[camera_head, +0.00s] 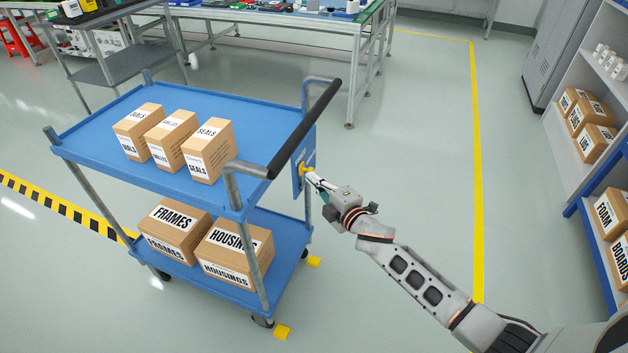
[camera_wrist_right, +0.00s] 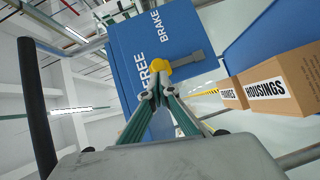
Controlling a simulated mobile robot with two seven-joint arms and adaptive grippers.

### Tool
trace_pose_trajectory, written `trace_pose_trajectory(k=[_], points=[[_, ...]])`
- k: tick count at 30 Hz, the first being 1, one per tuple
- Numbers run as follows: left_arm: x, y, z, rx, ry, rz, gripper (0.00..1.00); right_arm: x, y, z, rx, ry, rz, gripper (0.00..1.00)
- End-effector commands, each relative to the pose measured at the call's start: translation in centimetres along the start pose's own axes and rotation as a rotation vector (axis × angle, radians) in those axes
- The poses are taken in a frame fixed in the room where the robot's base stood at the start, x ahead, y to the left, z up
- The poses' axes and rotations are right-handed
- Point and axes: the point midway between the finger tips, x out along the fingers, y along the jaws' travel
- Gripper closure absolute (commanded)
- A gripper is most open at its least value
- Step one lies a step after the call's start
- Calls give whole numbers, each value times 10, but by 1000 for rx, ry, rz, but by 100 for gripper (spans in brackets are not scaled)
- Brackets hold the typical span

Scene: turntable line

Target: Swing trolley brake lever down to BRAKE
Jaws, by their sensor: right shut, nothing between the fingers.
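The blue trolley (camera_head: 80,147) stands left of centre. On its end, a blue plate (camera_wrist_right: 125,60) carries the words FREE and BRAKE. The brake lever (camera_wrist_right: 187,62) is a grey bar with a yellow end piece (camera_wrist_right: 158,68), which lies beside FREE; its grey end points right in the right wrist view, away from both words. My right gripper (camera_head: 313,178) is shut and empty, its fingertips (camera_wrist_right: 155,92) right at the yellow piece; I cannot tell whether they touch it. The fingers partly cover the plate. My left gripper is not in view.
A black push handle (camera_head: 305,128) rises over the trolley end, close to my right gripper. A shelf unit (camera_head: 590,150) stands at right. The floor between is clear.

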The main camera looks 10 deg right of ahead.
Motion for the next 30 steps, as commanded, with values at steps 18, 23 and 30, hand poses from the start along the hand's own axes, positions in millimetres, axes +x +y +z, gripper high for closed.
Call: trace_pose_trajectory(k=[18,23,30], points=[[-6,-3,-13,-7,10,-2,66,2,7,8,57,-1,-42,100],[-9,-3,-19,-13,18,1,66,2,9,10,77,-1,-56,100],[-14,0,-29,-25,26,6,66,4,12,15,111,-1,-80,100]])
